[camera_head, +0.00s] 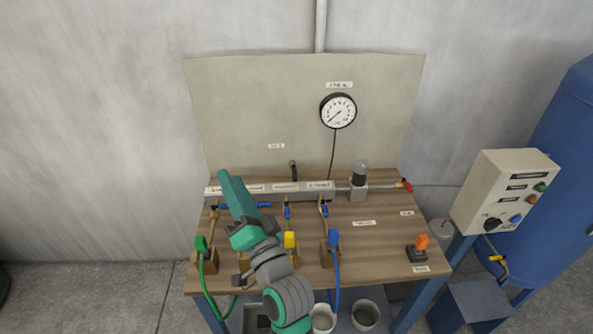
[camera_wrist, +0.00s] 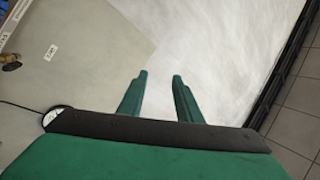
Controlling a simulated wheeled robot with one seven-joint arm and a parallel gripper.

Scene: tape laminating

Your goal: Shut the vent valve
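Several small valves stand along the manifold (camera_head: 290,192) on the bench in the head view. A blue-handled valve (camera_head: 263,205) at the left has its handle lying sideways, partly beside my arm. Two more blue handles show in the middle (camera_head: 287,211) and to its right (camera_head: 324,209). A red handle (camera_head: 405,186) is at the manifold line's right end. The labels are too small to read, so I cannot tell which is the vent valve. My gripper (camera_wrist: 160,75) is open and empty in the wrist view, with its fingers apart against the wall. No valve is between them.
Green (camera_head: 201,243), yellow (camera_head: 289,239) and blue (camera_head: 333,238) connectors stand along the bench front (camera_head: 375,255), with hoses on the green and blue ones. A gauge (camera_head: 338,110) hangs on the back panel. A control box (camera_head: 504,190) and blue tank (camera_head: 565,150) are at right.

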